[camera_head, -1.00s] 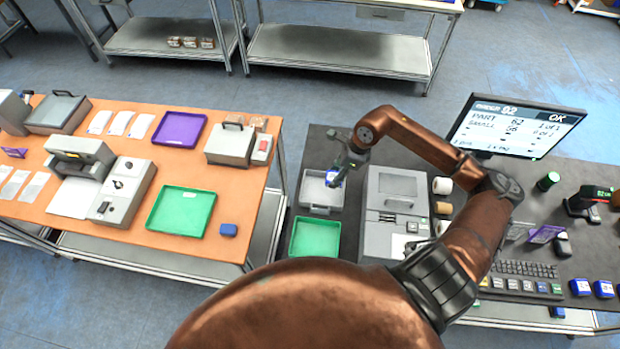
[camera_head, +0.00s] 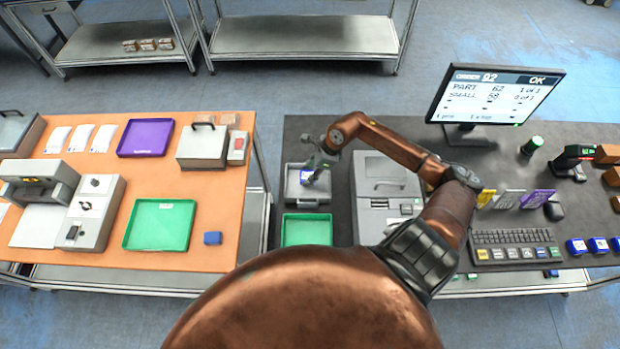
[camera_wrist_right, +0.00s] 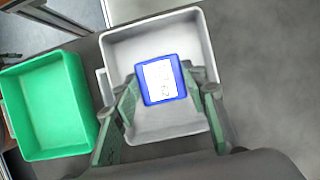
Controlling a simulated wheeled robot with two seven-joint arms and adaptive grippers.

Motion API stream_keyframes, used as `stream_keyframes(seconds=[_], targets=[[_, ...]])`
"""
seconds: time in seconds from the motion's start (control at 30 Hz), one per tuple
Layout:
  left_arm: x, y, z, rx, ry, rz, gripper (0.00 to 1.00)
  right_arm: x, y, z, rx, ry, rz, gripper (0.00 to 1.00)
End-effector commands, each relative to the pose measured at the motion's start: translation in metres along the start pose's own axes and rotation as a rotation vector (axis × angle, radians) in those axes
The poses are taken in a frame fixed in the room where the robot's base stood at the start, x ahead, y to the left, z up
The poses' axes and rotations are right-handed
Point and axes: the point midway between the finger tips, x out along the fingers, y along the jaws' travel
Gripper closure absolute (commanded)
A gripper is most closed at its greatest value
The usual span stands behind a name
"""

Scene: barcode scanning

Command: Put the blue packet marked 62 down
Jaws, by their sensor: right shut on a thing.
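The blue packet (camera_head: 308,175) with a white label sits between the fingers of my right gripper (camera_head: 314,167), over the grey tray (camera_head: 307,198) on the dark table. In the right wrist view the blue packet (camera_wrist_right: 161,80) lies within the outline of the grey tray (camera_wrist_right: 120,47), with a green finger on each side. My right gripper (camera_wrist_right: 163,102) is shut on it. I cannot tell whether the packet touches the tray floor. The number on its label is too small to read surely. My left gripper is not in view.
A green tray (camera_head: 306,232) stands right in front of the grey one. A grey label printer (camera_head: 382,178) stands to the right, with a monitor (camera_head: 496,95) behind it. Several blue packets (camera_head: 598,245) lie at the right front. An orange table (camera_head: 165,177) stands to the left.

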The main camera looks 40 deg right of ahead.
Motion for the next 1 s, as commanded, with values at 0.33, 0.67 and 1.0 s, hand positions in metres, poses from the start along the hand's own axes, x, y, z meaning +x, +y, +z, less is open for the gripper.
stream_keyframes(seconds=[0.33,0.67,1.0], targets=[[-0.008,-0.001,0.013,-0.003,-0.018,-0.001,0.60,0.034,0.001,-0.016,0.004,0.000,0.000,0.89],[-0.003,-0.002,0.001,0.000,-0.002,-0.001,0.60,0.037,0.000,-0.019,0.003,0.002,-0.002,0.89],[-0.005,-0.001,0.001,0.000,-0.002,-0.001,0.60,0.036,0.001,-0.018,0.003,0.002,-0.001,0.43]])
